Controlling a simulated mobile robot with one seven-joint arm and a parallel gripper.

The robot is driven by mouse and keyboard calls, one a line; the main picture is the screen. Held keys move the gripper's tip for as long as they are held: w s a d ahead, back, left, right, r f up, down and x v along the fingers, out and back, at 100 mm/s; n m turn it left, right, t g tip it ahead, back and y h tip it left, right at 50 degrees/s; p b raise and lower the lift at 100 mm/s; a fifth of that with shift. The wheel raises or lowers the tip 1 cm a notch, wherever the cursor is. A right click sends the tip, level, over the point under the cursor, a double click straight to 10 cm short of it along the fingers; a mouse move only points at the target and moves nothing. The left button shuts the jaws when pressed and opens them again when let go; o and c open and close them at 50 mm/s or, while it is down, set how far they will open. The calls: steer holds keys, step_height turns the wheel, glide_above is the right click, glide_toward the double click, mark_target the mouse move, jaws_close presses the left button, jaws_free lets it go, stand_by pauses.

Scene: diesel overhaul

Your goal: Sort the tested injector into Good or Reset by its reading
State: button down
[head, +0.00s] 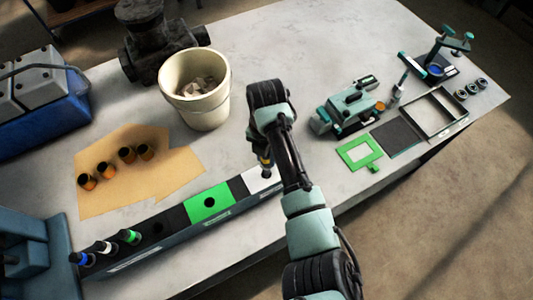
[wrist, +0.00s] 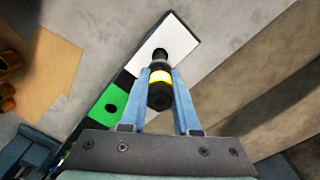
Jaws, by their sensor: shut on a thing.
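My gripper (head: 264,166) is shut on an injector with a dark body and a yellow band. In the wrist view the injector (wrist: 160,92) stands between the two blue fingers (wrist: 163,76). Its far end is at the white panel (wrist: 183,35) of the long rack; I cannot tell whether it sits in a hole there. In the head view my arm partly covers this white panel (head: 258,181). Labels on the rack front are unreadable, and no reading is legible.
Injectors with blue, white and green bands (head: 104,247) stand at the rack's left end. Several orange-black parts lie on tan paper (head: 170,180). A cream bucket (head: 193,112) stands behind my gripper. A teal device (head: 348,108) and a green frame (head: 357,151) are to the right.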

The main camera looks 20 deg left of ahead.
mark_target(266, 167)
steer(key=shift+f, duration=0.1)
steer(key=shift+f+b, duration=1.4)
steer(key=shift+f, duration=0.4)
steer(key=shift+f+b, duration=1)
steer(key=shift+f, duration=0.25)
steer(key=shift+c, duration=0.8)
jaws_free()
steer(key=shift+r, duration=0.1)
